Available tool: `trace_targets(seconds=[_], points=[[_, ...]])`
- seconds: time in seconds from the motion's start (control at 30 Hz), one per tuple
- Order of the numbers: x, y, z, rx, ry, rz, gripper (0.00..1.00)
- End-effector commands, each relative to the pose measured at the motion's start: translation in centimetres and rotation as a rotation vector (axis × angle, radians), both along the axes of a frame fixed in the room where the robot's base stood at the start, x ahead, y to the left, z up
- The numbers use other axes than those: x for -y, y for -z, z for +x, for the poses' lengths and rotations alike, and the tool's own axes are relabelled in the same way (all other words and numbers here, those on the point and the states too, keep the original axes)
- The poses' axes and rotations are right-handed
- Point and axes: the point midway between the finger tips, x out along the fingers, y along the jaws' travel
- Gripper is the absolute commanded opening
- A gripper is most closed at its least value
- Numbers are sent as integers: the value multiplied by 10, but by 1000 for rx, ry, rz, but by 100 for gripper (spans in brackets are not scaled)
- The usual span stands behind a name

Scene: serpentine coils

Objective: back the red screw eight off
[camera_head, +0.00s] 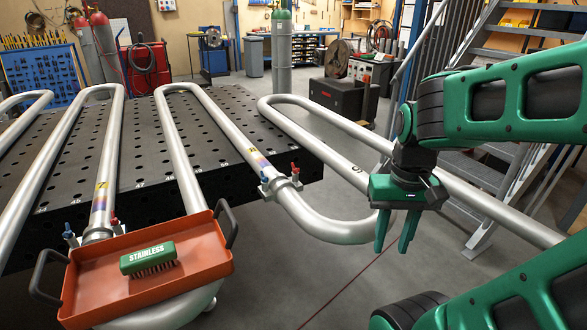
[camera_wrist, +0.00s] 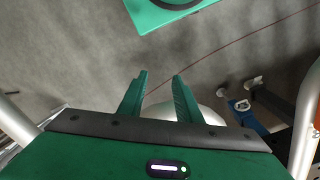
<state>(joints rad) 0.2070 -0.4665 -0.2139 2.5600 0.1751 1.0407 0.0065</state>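The red screw eight (camera_head: 294,168) is a small red-topped screw on the right side of the clamp (camera_head: 281,184) around the tube marked 8. A blue screw (camera_head: 264,179) sits on the clamp's left side. My gripper (camera_head: 391,250) hangs to the right of the clamp, pointing down, with its green fingers apart and nothing between them. The open fingers also show in the wrist view (camera_wrist: 158,92), over the floor and a bend of metal tube. The red screw cannot be made out surely in the wrist view.
An orange tray (camera_head: 215,262) with a green brush (camera_head: 148,258) stands at the lower left. Silver serpentine tubes lie over a black perforated table (camera_head: 135,150). Another red screw (camera_head: 116,225) is by the tube marked 7. Metal stairs (camera_head: 480,165) rise at the right.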

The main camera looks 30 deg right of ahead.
Motion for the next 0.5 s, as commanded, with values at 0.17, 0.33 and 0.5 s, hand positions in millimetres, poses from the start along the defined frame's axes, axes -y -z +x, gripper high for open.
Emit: trace_targets(seconds=[0.17,0.33,0.5], points=[[3,-12,-3,14,27,-7,58],[14,-42,51,6,170,-36,58],[19,-77,131,7,378,-63,58]])
